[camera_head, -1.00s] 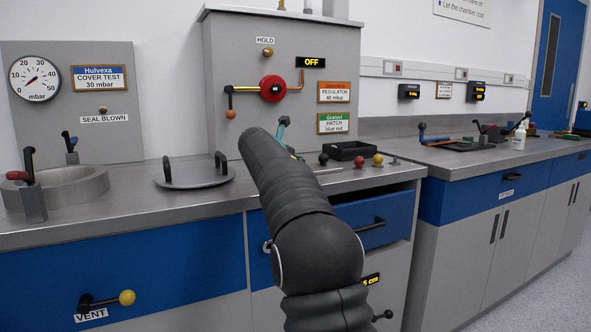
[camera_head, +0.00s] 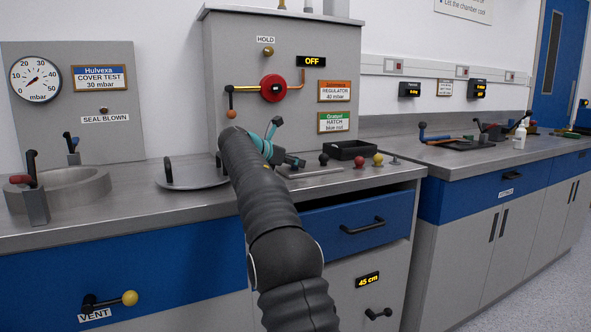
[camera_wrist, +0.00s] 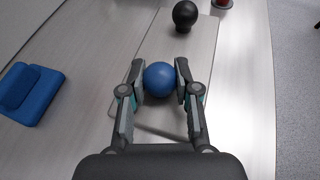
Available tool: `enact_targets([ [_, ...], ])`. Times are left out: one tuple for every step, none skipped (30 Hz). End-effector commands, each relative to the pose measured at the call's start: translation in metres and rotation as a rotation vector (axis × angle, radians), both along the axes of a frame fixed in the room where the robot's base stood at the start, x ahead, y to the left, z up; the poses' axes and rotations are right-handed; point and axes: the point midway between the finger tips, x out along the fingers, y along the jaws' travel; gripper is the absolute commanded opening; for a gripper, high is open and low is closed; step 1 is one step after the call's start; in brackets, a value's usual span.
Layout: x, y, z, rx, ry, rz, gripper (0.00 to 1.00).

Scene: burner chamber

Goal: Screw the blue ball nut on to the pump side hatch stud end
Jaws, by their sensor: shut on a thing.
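My gripper (camera_wrist: 160,82) is shut on the blue ball nut (camera_wrist: 159,79), with one finger on each side of it in the wrist view. Below the ball is a flat grey plate (camera_wrist: 150,118) on the worktop; I cannot tell whether the ball touches it. In the head view my gripper (camera_head: 290,160) is low over the worktop, just left of the black tray, and the blue ball cannot be made out there. I cannot identify the pump side hatch stud end in either view.
Black (camera_head: 323,159), red (camera_head: 359,162) and yellow (camera_head: 378,159) balls stand right of my gripper near a black tray (camera_head: 352,149). A round lid with handles (camera_head: 195,181) lies left. The regulator panel (camera_head: 240,60) rises behind.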

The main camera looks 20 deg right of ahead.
Motion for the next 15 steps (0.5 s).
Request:
enact_targets([
  [0.0038, 0.0032, -0.002, 0.0, -0.001, -0.007, 0.0],
  [0.0037, 0.0032, -0.0018, 0.001, -0.001, -0.02, 0.0],
  [0.0041, 0.0032, -0.0023, 0.0, -0.001, -0.037, 0.0],
  [0.004, 0.0034, -0.0021, 0.001, -0.001, -0.049, 0.0],
  [0.0036, 0.0035, -0.0025, 0.001, -0.001, -0.062, 0.0],
  [0.004, 0.0031, -0.0016, 0.0, -0.002, -0.073, 0.0],
  [0.0043, 0.0029, -0.0011, 0.0, -0.003, -0.08, 0.0],
  [0.0048, 0.0028, -0.001, -0.001, -0.003, -0.085, 0.0],
  [0.0036, 0.0027, 0.0008, -0.001, -0.003, -0.083, 0.0],
  [0.0036, 0.0027, 0.0005, -0.001, -0.002, -0.082, 0.0],
  [0.0036, 0.0027, 0.0003, -0.001, -0.002, -0.082, 0.0],
  [0.0037, 0.0027, 0.0, -0.001, -0.002, -0.082, 0.0],
  [0.0037, 0.0027, -0.0004, -0.001, -0.002, -0.082, 0.0],
  [0.0037, 0.0027, -0.0009, -0.001, -0.002, -0.082, 0.0],
  [0.0037, 0.0027, -0.0017, -0.001, -0.002, -0.082, 0.0],
])
